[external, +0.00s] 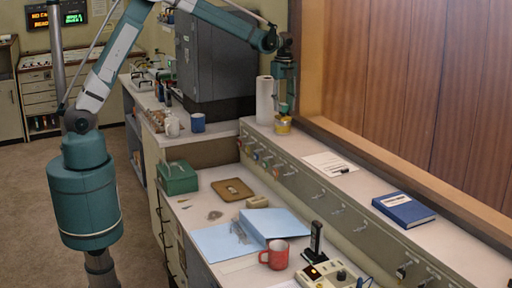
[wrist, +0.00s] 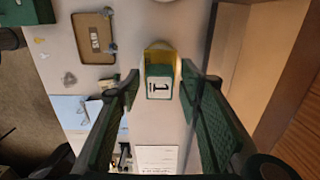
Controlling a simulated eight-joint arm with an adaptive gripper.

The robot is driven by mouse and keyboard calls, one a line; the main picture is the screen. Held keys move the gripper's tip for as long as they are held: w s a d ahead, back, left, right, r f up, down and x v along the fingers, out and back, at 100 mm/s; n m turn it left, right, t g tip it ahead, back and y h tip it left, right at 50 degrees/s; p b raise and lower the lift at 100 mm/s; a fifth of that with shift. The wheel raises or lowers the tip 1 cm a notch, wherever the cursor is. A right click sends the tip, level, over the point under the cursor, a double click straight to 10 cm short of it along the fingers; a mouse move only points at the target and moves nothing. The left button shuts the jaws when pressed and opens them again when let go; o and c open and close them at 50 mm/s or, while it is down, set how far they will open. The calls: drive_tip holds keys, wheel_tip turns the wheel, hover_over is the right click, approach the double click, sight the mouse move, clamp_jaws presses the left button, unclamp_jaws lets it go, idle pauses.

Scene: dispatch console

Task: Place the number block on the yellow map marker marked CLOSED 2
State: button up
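A small block (wrist: 159,88) with green sides and a white face bearing a figure like a 1 is between my fingers in the wrist view. A yellow object (wrist: 159,55) lies directly beyond it; it also shows on the raised shelf in the external view (external: 283,126). I cannot tell whether the block touches it, and no CLOSED 2 lettering is readable. My gripper (wrist: 159,80) points down at the block, with a visible gap on each side. In the external view my gripper (external: 285,98) is just above the yellow object; its fingertips are too small to make out.
A paper towel roll (external: 264,100) stands close left of my gripper. The shelf (external: 300,145) carries a paper sheet (external: 330,163) and a blue book (external: 403,209). A brown board (external: 232,190), blue folder (external: 273,226) and red mug (external: 274,255) are on the lower desk. A wood-panelled wall borders the right.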

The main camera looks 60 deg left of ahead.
sight(283, 104)
drive_tip(key=shift+r, duration=0.1)
wheel_tip(283, 104, up, 12)
idle(0.9)
drive_tip(key=shift+r, duration=0.1)
idle(0.5)
